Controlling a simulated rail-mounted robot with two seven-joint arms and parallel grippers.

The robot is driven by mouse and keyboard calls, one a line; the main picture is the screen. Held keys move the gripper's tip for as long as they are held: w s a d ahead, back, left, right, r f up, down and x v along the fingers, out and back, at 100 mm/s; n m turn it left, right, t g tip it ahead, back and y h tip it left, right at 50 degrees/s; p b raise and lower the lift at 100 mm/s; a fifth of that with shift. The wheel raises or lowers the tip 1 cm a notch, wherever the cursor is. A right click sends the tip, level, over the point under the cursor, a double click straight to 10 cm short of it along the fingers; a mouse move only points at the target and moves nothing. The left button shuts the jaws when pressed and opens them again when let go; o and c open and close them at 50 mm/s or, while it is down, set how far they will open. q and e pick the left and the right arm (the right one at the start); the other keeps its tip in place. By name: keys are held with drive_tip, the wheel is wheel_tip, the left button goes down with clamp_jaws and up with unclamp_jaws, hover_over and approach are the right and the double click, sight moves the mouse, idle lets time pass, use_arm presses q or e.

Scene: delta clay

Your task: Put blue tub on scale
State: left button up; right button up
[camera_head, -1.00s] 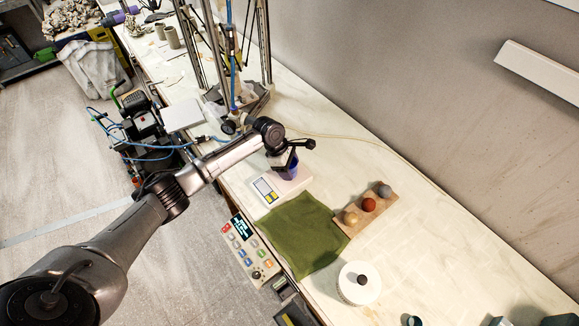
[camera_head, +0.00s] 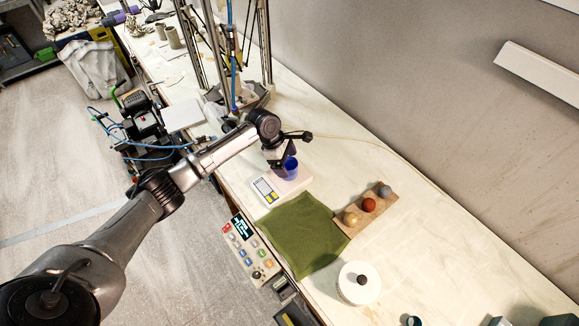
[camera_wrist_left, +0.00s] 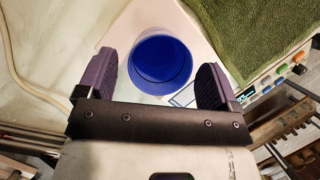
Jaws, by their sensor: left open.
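The blue tub (camera_head: 291,166) stands upright on the scale (camera_head: 279,186), a white one with a small display and yellow buttons. In the left wrist view the tub (camera_wrist_left: 160,62) is seen from above, with its open mouth facing the camera and the scale's pale plate around it. My left gripper (camera_head: 287,153) is open just above and beside the tub. In the left wrist view its two purple-padded fingers (camera_wrist_left: 155,85) stand apart on either side of the tub, with gaps between pads and tub. My right gripper is not in view.
A green cloth (camera_head: 303,234) lies beside the scale. A wooden board (camera_head: 366,208) with three coloured balls, a white round container (camera_head: 359,283) and a control panel (camera_head: 249,249) are nearby. A tall metal frame (camera_head: 266,45) stands behind my arm.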

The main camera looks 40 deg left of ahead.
use_arm(q)
drive_tip(key=v, duration=0.9)
drive_tip(key=shift+f, duration=0.1)
